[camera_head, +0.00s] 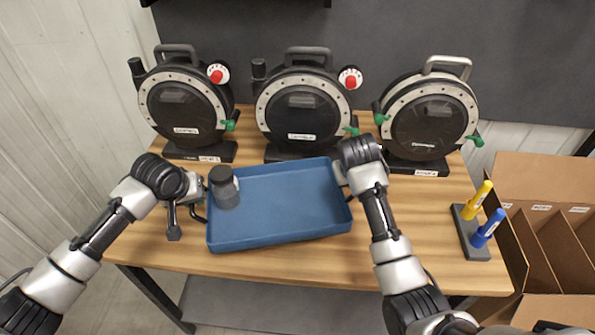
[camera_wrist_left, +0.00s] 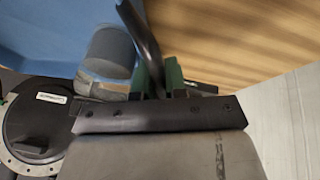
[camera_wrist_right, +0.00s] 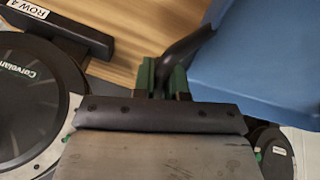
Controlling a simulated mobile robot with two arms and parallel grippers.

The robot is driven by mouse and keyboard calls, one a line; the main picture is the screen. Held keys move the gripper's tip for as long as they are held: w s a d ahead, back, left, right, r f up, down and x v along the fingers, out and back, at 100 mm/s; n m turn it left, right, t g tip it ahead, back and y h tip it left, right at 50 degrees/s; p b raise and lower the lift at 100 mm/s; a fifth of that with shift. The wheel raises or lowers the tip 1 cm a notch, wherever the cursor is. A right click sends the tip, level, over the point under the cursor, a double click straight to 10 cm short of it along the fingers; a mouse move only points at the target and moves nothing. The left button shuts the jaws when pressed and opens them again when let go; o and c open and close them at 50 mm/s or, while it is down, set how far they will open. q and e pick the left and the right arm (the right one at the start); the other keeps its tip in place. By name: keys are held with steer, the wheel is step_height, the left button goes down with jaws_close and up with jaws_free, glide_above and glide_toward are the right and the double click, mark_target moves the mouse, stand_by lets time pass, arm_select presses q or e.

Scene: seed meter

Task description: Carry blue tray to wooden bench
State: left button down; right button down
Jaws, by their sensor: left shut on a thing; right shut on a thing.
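The blue tray (camera_head: 290,205) is at the wooden bench (camera_head: 400,255), over its middle and front part. A dark grey cylindrical jar (camera_head: 224,188) stands in the tray's left end; it also shows in the left wrist view (camera_wrist_left: 110,52). My left gripper (camera_head: 198,195) is at the tray's left end. In the left wrist view it is shut on a black handle (camera_wrist_left: 142,42). My right gripper (camera_head: 345,180) is at the tray's right end, shut on the other black handle (camera_wrist_right: 190,45). I cannot tell whether the tray's underside touches the bench.
Three round black seed meters (camera_head: 185,108), (camera_head: 302,108), (camera_head: 430,115) stand along the bench's back. A small stand with a yellow marker (camera_head: 476,200) and a blue marker (camera_head: 488,228) is at the right. A divided cardboard box (camera_head: 545,180) stands beyond the right edge.

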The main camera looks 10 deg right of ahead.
arm_select(q)
steer(key=shift+s+d+r, duration=0.1)
steer(key=shift+s+r, duration=0.1)
arm_select(e)
steer(key=shift+s+r, duration=0.15)
steer(key=shift+s, duration=0.05)
arm_select(q)
steer(key=shift+f, duration=0.1)
